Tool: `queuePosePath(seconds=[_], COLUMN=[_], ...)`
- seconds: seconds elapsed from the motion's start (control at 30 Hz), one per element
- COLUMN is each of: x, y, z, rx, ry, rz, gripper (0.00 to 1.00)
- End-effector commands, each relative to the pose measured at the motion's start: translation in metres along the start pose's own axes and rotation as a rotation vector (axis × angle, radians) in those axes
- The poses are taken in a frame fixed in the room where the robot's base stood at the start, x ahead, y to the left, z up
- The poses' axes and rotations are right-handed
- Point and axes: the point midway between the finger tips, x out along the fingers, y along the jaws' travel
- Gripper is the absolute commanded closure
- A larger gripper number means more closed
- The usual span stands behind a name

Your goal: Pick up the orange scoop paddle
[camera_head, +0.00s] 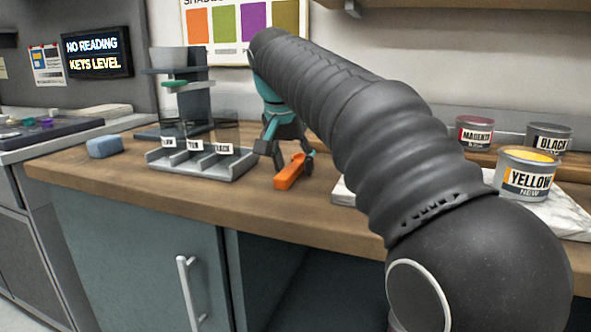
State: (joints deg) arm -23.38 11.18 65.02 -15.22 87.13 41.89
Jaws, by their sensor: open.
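The orange scoop paddle (289,173) lies on the wooden counter, just right of the grey labelled tray. My gripper (284,160) is at the far end of my dark arm, pointing down at the paddle. Its fingers are open, one on the left beside the tray and one on the right near the paddle's far end. I cannot tell whether either finger touches the paddle. Part of the paddle's far end is hidden by the gripper.
The grey tray (200,165) with several labelled slots stands close on the left, before a grey stand (182,100). A blue block (104,147) lies further left. The yellow can (525,175) stands on a marble slab at right, near magenta (474,133) and black (549,138) cans.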

Motion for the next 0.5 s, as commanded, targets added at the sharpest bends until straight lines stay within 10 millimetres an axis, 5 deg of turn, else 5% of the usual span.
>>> queuePosePath(seconds=[0.07, 0.3, 0.5], x=[-0.0002, -0.0002, -0.0003], y=[-0.0002, -0.0002, -0.0002], z=[0.0, 0.0001, 0.0], rx=[0.0, 0.0, 0.0], ry=[0.0, 0.0, 0.0], rz=[0.0, 0.0, 0.0], gripper=[0.46, 1.0, 1.0])
